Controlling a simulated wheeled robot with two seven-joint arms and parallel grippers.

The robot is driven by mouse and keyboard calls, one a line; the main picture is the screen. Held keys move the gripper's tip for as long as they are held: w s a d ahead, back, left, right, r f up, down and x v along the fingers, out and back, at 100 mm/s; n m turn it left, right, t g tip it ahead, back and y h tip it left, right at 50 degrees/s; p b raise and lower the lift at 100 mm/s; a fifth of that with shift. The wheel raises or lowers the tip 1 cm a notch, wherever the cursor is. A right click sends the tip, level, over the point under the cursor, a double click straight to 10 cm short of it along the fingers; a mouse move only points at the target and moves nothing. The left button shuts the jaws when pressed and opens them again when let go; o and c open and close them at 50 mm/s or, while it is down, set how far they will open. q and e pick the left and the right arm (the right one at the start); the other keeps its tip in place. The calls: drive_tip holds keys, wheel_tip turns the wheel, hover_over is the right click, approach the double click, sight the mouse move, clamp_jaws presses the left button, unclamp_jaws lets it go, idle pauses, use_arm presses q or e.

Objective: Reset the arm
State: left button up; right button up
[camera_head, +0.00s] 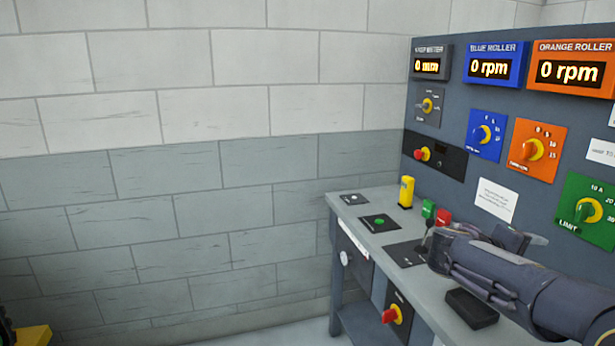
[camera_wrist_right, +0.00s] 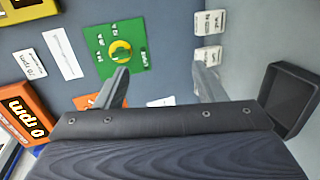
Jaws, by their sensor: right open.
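My right arm comes in from the right in the head view and reaches over the bench (camera_head: 351,209). My right gripper (camera_wrist_right: 160,85) is open in the right wrist view, with its two fingers apart and nothing between them. It faces the dark control panel (camera_head: 455,92). The green LIMIT dial plate (camera_head: 572,190) also shows in the right wrist view (camera_wrist_right: 108,62), just beyond one finger. In the head view the gripper's fingers are partly hidden by my own arm. My left gripper is not in view.
The panel carries blue (camera_head: 489,134) and orange (camera_head: 540,150) dial plates and displays reading 0 rpm. A yellow block (camera_head: 406,192) and green (camera_head: 429,209) and red (camera_head: 444,217) pieces stand on the bench. A black tray (camera_head: 472,308) lies near its front edge. Block walls stand behind.

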drive_tip(key=s+a+f+m+g+y+p, duration=0.1)
drive_tip(key=s+f+y+p, duration=0.1)
drive_tip(key=s+f+y, duration=0.3)
drive_tip(key=s+a+f+y+p, duration=0.1)
drive_tip(key=s+a+f+y, duration=0.15)
drive_tip(key=s, duration=0.55)
drive_tip(key=s+a+m+t+y+p, duration=0.3)
drive_tip(key=s+a+y, duration=0.7)
drive_tip(key=s+a, duration=0.5)
drive_tip(key=a+p, duration=0.1)
drive_tip(key=a, duration=0.3)
drive_tip(key=shift+s+r+y+p, duration=0.15)
drive_tip(key=shift+r+y+p, duration=0.05)
drive_tip(key=shift+y+p, duration=0.2)
